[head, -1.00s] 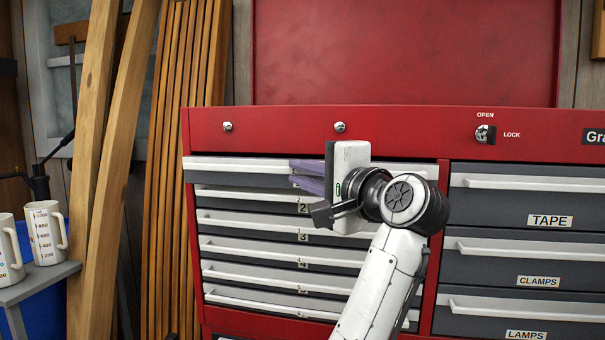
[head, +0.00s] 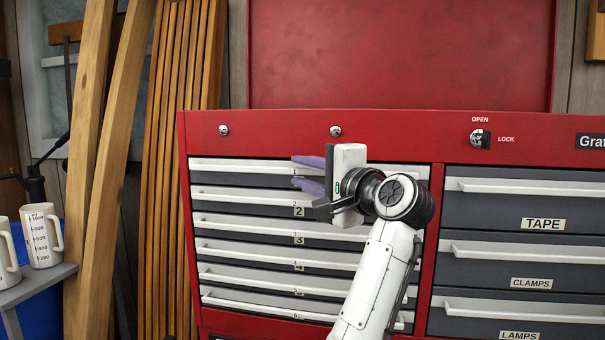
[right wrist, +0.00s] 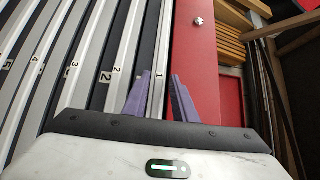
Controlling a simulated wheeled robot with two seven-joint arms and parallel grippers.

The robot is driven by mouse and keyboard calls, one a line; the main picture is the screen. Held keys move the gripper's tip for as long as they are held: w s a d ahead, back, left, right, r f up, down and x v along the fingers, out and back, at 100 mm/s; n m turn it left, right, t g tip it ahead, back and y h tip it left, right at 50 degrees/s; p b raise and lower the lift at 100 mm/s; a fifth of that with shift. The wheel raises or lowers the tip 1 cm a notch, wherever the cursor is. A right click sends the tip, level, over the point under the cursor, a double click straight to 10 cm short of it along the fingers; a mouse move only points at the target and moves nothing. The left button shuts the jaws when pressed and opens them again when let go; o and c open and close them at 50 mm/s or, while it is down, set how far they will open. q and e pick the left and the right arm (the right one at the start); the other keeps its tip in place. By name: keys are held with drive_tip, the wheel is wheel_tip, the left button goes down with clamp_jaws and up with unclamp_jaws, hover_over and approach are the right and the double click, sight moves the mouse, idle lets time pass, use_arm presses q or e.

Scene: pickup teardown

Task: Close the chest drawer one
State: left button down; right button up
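Drawer one (head: 240,166) is the top drawer of the left column in the red chest, with a pale handle strip along its front. Its front now looks about in line with the drawers below; a small remaining gap is hard to judge. My right gripper (head: 308,174) is at the middle of this drawer, its purple fingers spread apart above and below the handle strip. In the right wrist view the two fingers (right wrist: 160,98) stand apart, with the strip and its label 1 between them. The gripper body hides the drawer's right part. My left gripper is not in view.
Several more drawers sit below, including drawer two (head: 240,194). A lock (head: 480,138) is on the red top rail. Wooden planks (head: 135,110) lean at left, near white measuring cups (head: 41,235) on a shelf.

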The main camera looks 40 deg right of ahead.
drive_tip(key=shift+s+f, duration=0.1)
drive_tip(key=s, duration=0.6)
drive_tip(key=s+a, duration=0.1)
drive_tip(key=s, duration=0.3)
drive_tip(key=shift+b, duration=0.3)
